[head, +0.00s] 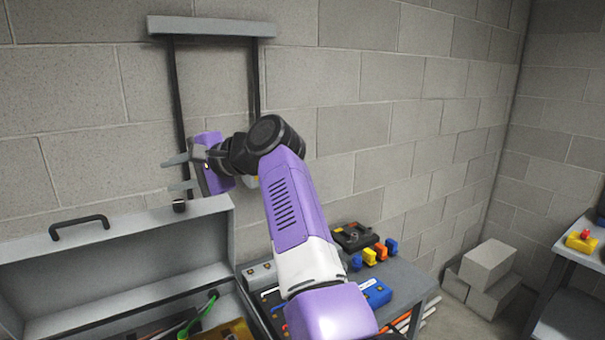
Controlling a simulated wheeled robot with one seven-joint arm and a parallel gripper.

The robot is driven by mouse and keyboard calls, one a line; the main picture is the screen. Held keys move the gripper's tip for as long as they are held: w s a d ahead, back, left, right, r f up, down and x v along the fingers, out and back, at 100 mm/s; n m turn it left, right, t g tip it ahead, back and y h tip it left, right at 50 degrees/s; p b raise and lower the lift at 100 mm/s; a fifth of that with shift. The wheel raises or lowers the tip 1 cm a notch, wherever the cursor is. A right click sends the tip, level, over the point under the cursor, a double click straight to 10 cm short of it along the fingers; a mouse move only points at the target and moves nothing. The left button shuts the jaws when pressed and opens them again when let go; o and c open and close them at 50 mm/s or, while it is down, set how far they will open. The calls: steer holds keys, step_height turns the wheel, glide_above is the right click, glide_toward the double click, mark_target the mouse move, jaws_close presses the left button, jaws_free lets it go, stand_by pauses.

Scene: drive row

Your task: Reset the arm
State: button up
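My arm, purple, white and black, reaches up from the bottom middle of the head view and bends left at its black joint. My gripper (178,173) is at its end, left of the middle, in front of the block wall. Its two grey fingers point left with a clear gap between them. Nothing shows between them. The gripper is above the open grey toolbox and near the dark upright of a wall frame.
An open grey toolbox (205,208) with a black handle fills the lower left. A grey wall shelf (212,27) hangs on dark uprights. A workbench (415,290) holds small coloured items behind my arm. Grey blocks (488,262) are stacked right, near another table (570,252).

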steer(key=w+d+f+n+t+h, duration=0.1)
steer(key=w+d+f+t+h, duration=0.3)
steer(key=d+f+t, duration=0.6)
steer(key=s+d+f+n+t+h, duration=0.1)
steer(key=s+d+f+h, duration=0.1)
steer(key=s+d+f, duration=0.45)
steer(key=s+d+f+n+t+h, duration=0.1)
steer(key=s+d+f, duration=0.3)
steer(key=d+f, duration=0.6)
steer(key=s+d+f+n+t+h, duration=0.1)
steer(key=s+d+h, duration=0.1)
steer(key=s+d, duration=0.6)
steer(key=s+d+f+n+t+h, duration=0.15)
steer(key=s+d, duration=0.25)
steer(key=s, duration=0.8)
steer(key=s+d+f+g+h, duration=0.1)
steer(key=s+d+g, duration=0.1)
steer(key=s, duration=1.2)
steer(key=s+d+f+g+h, duration=0.1)
steer(key=s+d+g, duration=0.2)
steer(key=s, duration=1.2)
steer(key=shift+s+d, duration=0.2)
steer(key=shift+d, duration=0.7)
steer(key=shift+f+h, duration=0.1)
steer(key=shift+h, duration=0.15)
